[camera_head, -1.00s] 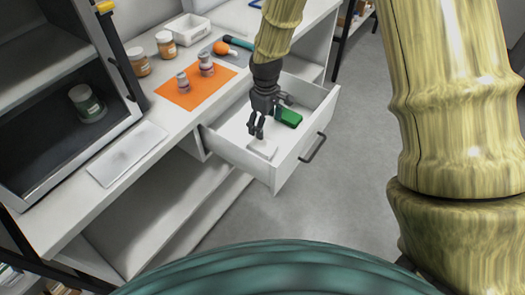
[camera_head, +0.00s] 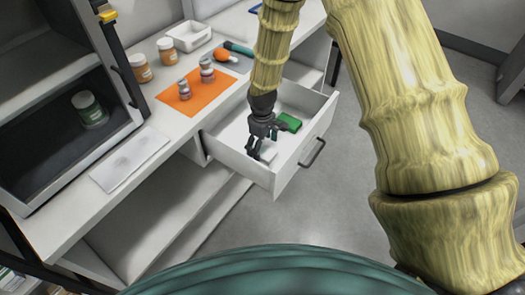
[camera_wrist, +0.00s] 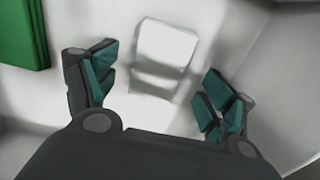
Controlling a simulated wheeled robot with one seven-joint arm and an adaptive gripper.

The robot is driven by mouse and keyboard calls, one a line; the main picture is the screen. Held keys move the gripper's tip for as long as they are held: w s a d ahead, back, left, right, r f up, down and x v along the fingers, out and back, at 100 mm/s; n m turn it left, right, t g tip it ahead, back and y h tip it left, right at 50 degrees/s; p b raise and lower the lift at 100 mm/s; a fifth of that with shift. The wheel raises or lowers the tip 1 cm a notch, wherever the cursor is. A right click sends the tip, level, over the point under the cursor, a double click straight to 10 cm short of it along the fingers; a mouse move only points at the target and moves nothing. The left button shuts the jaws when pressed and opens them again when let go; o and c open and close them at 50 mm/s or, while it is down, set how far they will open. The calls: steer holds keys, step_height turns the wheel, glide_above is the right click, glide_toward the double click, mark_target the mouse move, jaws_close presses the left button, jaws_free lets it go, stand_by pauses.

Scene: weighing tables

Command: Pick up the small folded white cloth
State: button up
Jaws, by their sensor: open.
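The small folded white cloth (camera_wrist: 165,50) lies on the white floor of the open drawer. In the wrist view it shows ahead of my gripper (camera_wrist: 158,92), roughly between the two fingers and apart from them. In the head view the cloth (camera_head: 267,155) is partly hidden behind the fingers. My gripper (camera_head: 260,153) points down into the drawer, open and empty. Whether the fingertips touch the drawer floor I cannot tell.
A green object (camera_head: 289,122) lies in the drawer (camera_head: 287,165) behind my gripper; it also shows in the wrist view (camera_wrist: 22,35). The drawer walls stand close around. On the counter are an orange mat (camera_head: 190,107), several jars and a white tray (camera_head: 187,36).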

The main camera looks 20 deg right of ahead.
mark_target(262, 150)
steer(key=shift+f, duration=1.15)
steer(key=c, duration=1)
steer(key=shift+r, duration=0.15)
step_height(262, 150, up, 10)
steer(key=b, duration=0.1)
